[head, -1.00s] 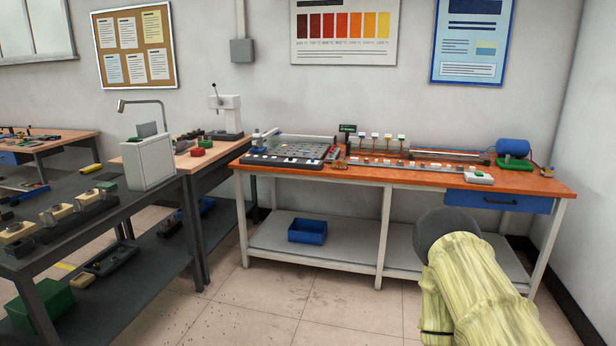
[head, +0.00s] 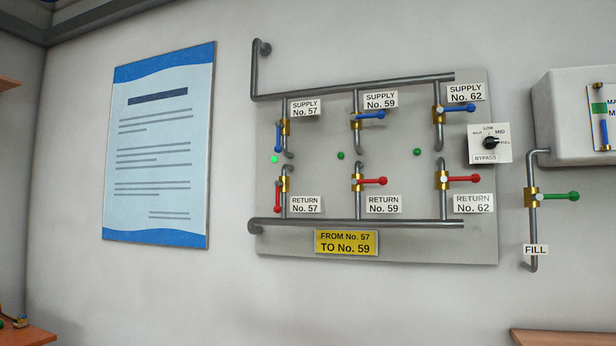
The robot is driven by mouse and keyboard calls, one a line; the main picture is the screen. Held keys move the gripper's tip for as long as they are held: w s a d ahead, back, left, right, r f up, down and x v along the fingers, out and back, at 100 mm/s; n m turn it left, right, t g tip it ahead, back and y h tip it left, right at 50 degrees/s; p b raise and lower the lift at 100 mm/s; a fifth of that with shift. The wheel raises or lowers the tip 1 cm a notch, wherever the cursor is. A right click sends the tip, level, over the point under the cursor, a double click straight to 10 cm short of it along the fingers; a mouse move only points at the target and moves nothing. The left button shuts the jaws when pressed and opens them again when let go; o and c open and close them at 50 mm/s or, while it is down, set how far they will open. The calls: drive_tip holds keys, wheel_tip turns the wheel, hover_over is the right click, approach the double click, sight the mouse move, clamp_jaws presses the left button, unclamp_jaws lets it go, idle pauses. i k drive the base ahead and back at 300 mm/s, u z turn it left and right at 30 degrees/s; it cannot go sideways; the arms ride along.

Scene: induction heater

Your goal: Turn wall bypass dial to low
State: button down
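The wall bypass dial (head: 490,143) is a black knob on a small white plate (head: 477,152) at the right of the pipe panel. Its plate reads SHUT at left, LOW at top, MID at upper right, FULL at right, and BYPASS below. The knob's pointer appears to point right, toward FULL; it is small in this view. My gripper and arm are not in view now.
Left of the dial, a grey panel (head: 390,240) carries pipes with blue-handled supply valves (head: 372,115) and red-handled return valves (head: 372,181). Right of it are a white tank (head: 572,110) and a green-handled fill valve (head: 560,197). A bench edge (head: 570,338) shows at lower right.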

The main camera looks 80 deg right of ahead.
sight(490, 142)
drive_tip(key=z, duration=2.9)
